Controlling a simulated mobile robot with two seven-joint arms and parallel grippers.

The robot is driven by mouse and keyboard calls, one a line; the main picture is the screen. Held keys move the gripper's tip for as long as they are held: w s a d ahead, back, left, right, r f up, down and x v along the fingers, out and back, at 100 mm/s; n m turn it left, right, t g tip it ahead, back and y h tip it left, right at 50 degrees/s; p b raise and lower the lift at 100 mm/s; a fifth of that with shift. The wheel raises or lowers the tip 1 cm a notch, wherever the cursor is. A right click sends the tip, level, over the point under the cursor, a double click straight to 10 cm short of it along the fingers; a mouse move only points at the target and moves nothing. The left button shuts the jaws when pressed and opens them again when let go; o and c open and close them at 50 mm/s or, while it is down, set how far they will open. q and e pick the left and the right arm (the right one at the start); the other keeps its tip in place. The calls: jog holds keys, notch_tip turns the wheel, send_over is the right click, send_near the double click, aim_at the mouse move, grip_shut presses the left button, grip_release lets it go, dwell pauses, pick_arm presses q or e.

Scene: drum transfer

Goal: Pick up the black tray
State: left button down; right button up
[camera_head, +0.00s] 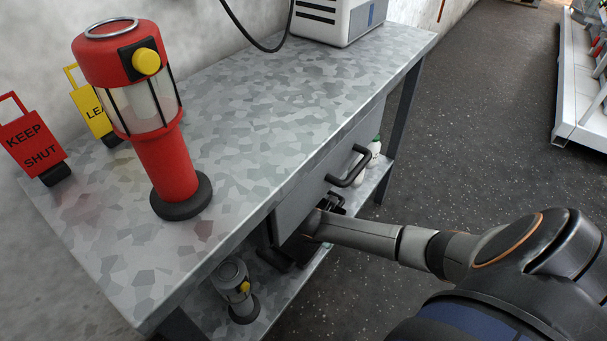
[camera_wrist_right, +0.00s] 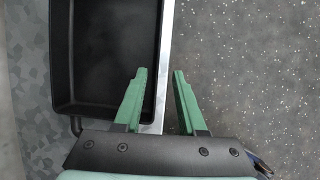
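The black tray (camera_wrist_right: 104,50) fills the upper left of the right wrist view, seen from above and empty inside. It has a dark handle (camera_wrist_right: 76,126) at its lower end. In the head view, my right arm reaches under the table top and the gripper is mostly hidden. My left gripper is not in view.
The metal table (camera_head: 270,120) carries a red lantern-like device (camera_head: 165,165), red and yellow signs and a white box (camera_head: 340,20). Below are a drawer front with a black handle (camera_head: 348,167), a grey device (camera_head: 234,290) and white bottles.

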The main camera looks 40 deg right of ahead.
jog(key=shift+w+d+f+b, duration=0.1)
jog(key=shift+w+d+b, duration=0.1)
jog(key=shift+d, duration=0.25)
jog(key=shift+w+d+f+b, duration=0.1)
jog(key=shift+w+d+b, duration=0.1)
jog(key=shift+d, duration=0.2)
jog(key=b+x, duration=0.3)
jog(key=x, duration=0.1)
jog(key=shift+w+d+f, duration=0.1)
jog(key=shift+f, duration=0.2)
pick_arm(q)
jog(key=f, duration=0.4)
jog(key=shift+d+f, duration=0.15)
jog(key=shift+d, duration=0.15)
pick_arm(e)
jog(key=shift+c, duration=0.3)
grip_shut()
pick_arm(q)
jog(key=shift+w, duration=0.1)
pick_arm(e)
jog(key=shift+r, duration=0.1)
